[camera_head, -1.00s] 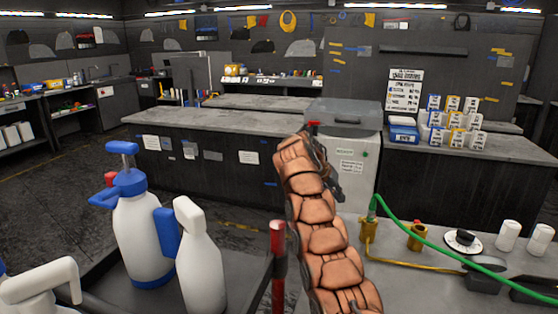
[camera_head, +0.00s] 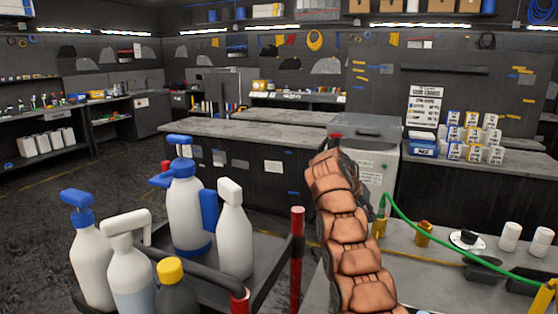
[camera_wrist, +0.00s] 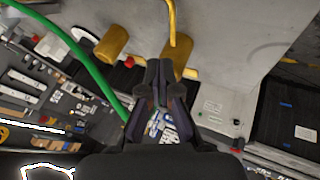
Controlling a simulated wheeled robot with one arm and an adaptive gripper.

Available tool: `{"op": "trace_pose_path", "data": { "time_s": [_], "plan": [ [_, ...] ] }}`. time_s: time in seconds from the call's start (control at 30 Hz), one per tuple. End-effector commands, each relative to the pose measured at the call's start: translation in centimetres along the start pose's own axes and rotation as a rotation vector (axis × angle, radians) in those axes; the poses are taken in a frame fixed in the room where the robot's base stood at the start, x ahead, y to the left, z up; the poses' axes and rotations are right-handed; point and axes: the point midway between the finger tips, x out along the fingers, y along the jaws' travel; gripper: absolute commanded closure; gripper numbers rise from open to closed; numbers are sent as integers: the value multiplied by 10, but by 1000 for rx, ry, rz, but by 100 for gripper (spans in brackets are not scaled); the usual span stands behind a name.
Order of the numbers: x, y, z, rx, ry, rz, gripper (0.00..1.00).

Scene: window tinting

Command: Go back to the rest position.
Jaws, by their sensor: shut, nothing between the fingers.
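My gripper (camera_wrist: 160,72) shows in the wrist view with its dark fingers together and nothing between them. In the head view my copper-coloured arm rises from the bottom right of centre, and its top end stands in front of the grey-lidded white box (camera_head: 366,133). The gripper itself is mostly hidden behind the arm there. In the wrist view a green hose (camera_wrist: 75,55) passes to the left of the fingers. A brass fitting (camera_wrist: 113,43) and a yellow pipe (camera_wrist: 172,25) lie beyond the fingertips.
Several spray bottles (camera_head: 187,215) stand on a dark cart at the lower left, beside a red-topped post (camera_head: 297,255). A worktop with brass fittings (camera_head: 424,233), a green hose and white cups (camera_head: 510,236) is at right. A long counter (camera_head: 225,130) crosses behind. Open floor (camera_head: 70,185) is at left.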

Motion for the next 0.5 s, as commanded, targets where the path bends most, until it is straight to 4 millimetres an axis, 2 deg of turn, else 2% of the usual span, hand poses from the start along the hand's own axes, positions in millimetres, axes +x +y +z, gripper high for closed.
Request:
{"op": "trace_pose_path", "data": {
  "time_s": [0.17, 0.5],
  "plan": [
    [-11, -2, 3, -31, -2, -11, 100],
    [-29, 13, 9, -90, -25, -27, 100]
  ]
}}
